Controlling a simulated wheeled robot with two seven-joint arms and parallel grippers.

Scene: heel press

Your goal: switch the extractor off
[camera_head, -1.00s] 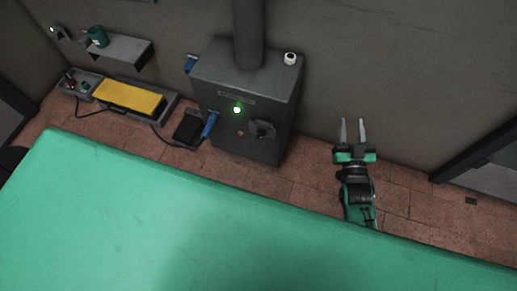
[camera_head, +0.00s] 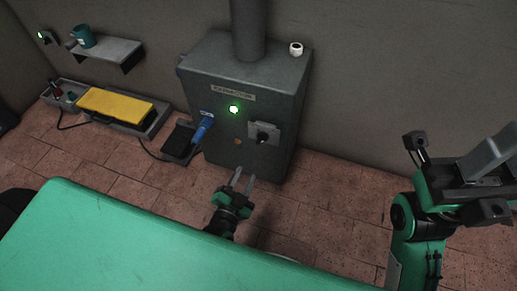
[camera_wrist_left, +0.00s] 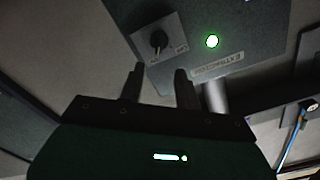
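The extractor (camera_head: 225,75) is a dark grey cabinet with a name label and a lit green lamp (camera_head: 234,109). Its rotary switch (camera_head: 262,137), a black knob on a light plate, is at the right of the front. The switch (camera_wrist_left: 158,41) and lamp (camera_wrist_left: 212,41) also show in the left wrist view, where the plate's lettering is too small to read surely. My left gripper (camera_head: 243,178) is open and empty, below the switch and apart from it. My right gripper (camera_head: 488,158) is large at the right edge, partly cut off, its finger gap unclear.
A blue handle (camera_head: 202,128) sticks out at the cabinet's left, above a black pedal (camera_head: 180,141). A yellow pad (camera_head: 115,104) lies on the left. A white cup-like item (camera_head: 296,49) stands on the cabinet. The green surface (camera_head: 130,240) fills the foreground.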

